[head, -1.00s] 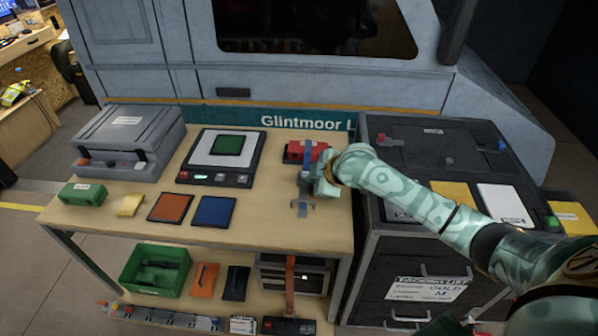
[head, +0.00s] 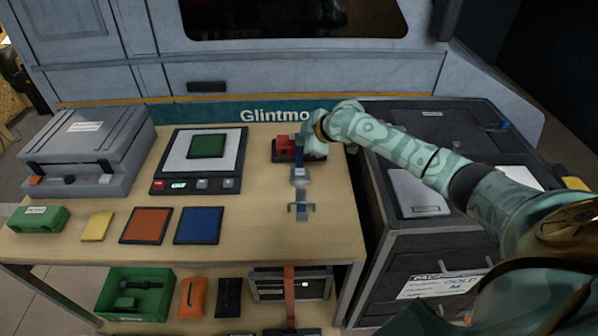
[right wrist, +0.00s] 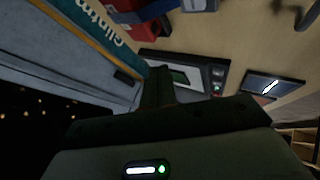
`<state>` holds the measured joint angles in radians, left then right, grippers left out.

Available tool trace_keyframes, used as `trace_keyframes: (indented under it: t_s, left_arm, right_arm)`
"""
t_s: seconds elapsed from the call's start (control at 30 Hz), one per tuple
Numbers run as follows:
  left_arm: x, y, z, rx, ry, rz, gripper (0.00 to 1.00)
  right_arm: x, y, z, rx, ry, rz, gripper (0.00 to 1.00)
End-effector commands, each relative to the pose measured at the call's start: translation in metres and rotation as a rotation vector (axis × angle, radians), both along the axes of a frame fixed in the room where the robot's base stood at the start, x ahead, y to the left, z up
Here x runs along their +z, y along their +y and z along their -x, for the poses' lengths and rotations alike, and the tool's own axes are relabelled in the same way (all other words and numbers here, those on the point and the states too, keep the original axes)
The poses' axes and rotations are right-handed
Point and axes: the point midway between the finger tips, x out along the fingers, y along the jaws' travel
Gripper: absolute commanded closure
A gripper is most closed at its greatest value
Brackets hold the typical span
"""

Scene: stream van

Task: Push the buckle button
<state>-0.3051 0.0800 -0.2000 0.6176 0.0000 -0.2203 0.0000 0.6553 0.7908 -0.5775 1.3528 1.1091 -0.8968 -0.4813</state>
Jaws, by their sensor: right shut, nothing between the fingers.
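A blue strap (head: 299,158) runs forward on the tabletop from a red block on a dark base (head: 284,146). A grey buckle-like piece (head: 300,176) sits on the strap, and a grey forked end (head: 301,208) lies in front. I cannot make out which part is the button. My right gripper (head: 308,143) is shut and empty, above the right end of the red block and behind the grey piece, hiding part of the block. In the right wrist view a dark finger (right wrist: 158,88) shows; the red block (right wrist: 105,12) and blue strap (right wrist: 145,10) are at the top. My left gripper is out of view.
A scale-like device (head: 238,160) and a grey case (head: 75,150) stand left on the wooden table (head: 255,225). Orange (head: 146,225) and blue (head: 197,225) pads lie in front. A dark cabinet (head: 420,255) stands right. The table around the forked end is clear.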

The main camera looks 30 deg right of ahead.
Motion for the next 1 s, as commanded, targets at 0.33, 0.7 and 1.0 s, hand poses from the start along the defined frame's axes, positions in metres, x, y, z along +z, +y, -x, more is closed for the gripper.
trace_keyframes:
  t_s: [0.33, 0.7, 1.0]
  left_arm:
    - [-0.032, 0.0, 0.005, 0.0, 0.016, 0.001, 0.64]
    - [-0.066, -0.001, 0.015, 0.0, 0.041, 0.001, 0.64]
    - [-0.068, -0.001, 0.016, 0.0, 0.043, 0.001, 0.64]
  right_arm:
    - [-0.037, 0.0, 0.0, 0.0, 0.006, 0.001, 1.0]
    - [-0.082, 0.0, 0.0, 0.0, 0.004, 0.001, 1.0]
    - [-0.088, 0.0, 0.0, 0.0, 0.0, 0.0, 1.0]
